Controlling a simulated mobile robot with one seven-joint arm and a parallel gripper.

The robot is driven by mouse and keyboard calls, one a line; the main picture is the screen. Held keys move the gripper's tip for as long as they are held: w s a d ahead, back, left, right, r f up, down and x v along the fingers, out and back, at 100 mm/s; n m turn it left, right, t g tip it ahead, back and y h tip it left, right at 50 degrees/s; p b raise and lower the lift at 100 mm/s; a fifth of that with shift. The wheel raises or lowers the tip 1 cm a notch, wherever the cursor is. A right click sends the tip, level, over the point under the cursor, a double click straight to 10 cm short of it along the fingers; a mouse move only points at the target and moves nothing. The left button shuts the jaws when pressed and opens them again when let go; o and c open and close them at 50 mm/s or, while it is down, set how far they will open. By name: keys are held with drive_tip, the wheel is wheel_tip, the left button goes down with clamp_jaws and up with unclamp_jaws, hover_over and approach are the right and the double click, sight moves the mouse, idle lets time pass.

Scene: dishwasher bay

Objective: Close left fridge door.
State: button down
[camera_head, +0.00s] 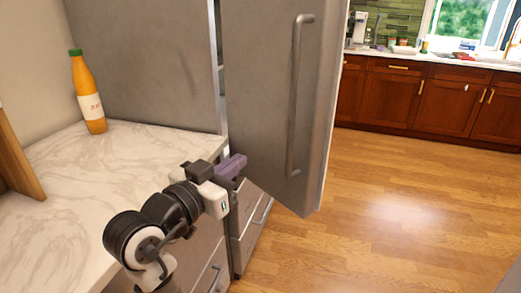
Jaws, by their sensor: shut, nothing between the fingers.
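The grey metal fridge door (260,90) stands open in the head view, swung out from the fridge body. Its long vertical handle (297,100) is on the face turned toward me. The fridge's grey side wall (150,60) is behind the counter. My gripper (240,160) is shut and empty, close to the lower hinge-side part of the door. I cannot tell whether its fingertips touch the door. The inside of the fridge is hidden behind the door.
A marble counter (70,190) with an orange bottle (89,95) lies at the left, above drawers (210,270). Open wood floor (400,210) lies at the right. Brown cabinets (390,95) with a sink counter stand at the back.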

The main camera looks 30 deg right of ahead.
sight(289, 136)
drive_tip(key=shift+m+g, duration=0.3)
drive_tip(key=shift+g, duration=0.2)
drive_tip(key=p+x, duration=0.1)
drive_tip(key=x, duration=0.3)
drive_tip(key=p+x, duration=0.1)
drive_tip(key=x, duration=0.4)
drive_tip(key=s+p+x, duration=0.1)
drive_tip(key=x, duration=0.4)
drive_tip(key=shift+d+f, duration=0.25)
drive_tip(key=shift+f, duration=0.15)
drive_tip(key=shift+d, duration=0.15)
